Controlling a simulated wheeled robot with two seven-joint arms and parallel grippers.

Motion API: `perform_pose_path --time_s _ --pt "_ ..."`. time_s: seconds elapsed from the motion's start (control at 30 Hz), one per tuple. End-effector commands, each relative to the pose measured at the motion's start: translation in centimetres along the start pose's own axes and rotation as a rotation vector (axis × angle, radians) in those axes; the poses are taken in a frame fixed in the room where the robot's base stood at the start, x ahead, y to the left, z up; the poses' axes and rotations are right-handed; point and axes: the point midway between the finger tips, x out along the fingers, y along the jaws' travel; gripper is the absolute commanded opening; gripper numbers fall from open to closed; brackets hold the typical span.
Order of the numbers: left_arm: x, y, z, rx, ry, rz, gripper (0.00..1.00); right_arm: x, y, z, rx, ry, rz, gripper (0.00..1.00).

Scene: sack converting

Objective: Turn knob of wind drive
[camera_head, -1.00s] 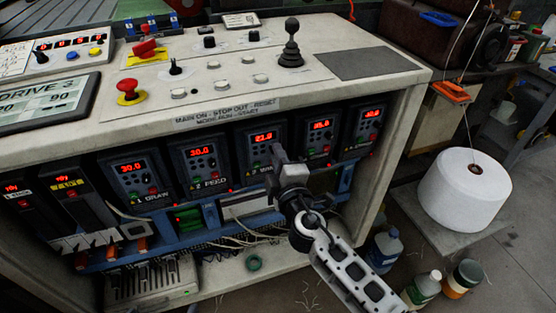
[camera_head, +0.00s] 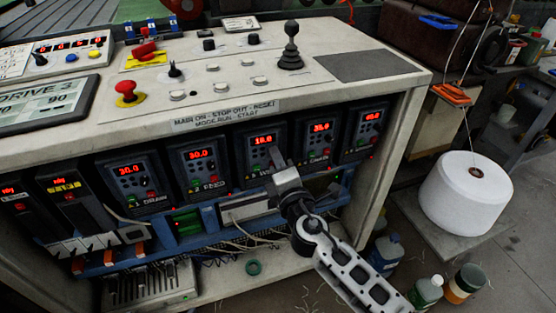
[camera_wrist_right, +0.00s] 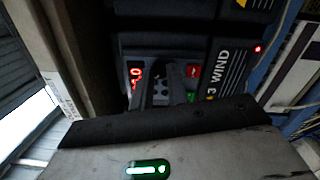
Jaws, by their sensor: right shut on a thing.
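The wind drive (camera_head: 254,132) is the middle dark unit in the row under the panel, with a lit red display. In the right wrist view its label (camera_wrist_right: 217,73) reads "3 WIND", beside the red display (camera_wrist_right: 136,77) and a red button (camera_wrist_right: 193,71). My right gripper (camera_head: 278,162) is at the lower right of this drive's face, shut on its knob. The fingers (camera_wrist_right: 172,86) reach onto the face in the wrist view and hide the knob. The display looks like 18.0 in the head view. My left gripper is not in view.
Other drives (camera_head: 196,160) with red displays stand close on both sides. The white console top (camera_head: 210,110) overhangs them, with a red stop button (camera_head: 126,88) and a black joystick (camera_head: 290,55). Loose wires (camera_head: 240,235) hang below. A white yarn cone (camera_head: 460,200) stands at right.

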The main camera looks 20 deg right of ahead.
Motion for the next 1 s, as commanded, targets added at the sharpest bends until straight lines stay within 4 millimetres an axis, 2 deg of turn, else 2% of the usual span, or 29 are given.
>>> perform_pose_path --time_s 0.23,0.27,0.33,0.6,0.73,0.87,1.0 --pt "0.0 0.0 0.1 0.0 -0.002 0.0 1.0 0.0 0.1 0.0 0.001 0.0 0.001 0.0" --pt "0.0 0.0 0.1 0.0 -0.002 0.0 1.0 0.0 0.1 0.0 0.001 0.0 0.001 0.19" --pt "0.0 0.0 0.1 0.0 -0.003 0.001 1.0 0.0 0.1 0.0 0.001 0.0 0.001 0.38" --pt "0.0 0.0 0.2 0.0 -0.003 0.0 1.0 0.0 0.0 0.0 0.002 0.0 0.001 0.38" --pt "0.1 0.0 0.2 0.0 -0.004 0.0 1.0 -0.7 -0.1 0.0 0.001 0.001 -0.001 0.38" --pt "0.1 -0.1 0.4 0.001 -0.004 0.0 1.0 -2.8 -0.2 -0.1 0.002 0.001 -0.002 0.38" --pt "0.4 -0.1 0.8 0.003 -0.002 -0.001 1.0 -6.2 -0.3 -0.1 0.003 0.002 -0.003 0.38"
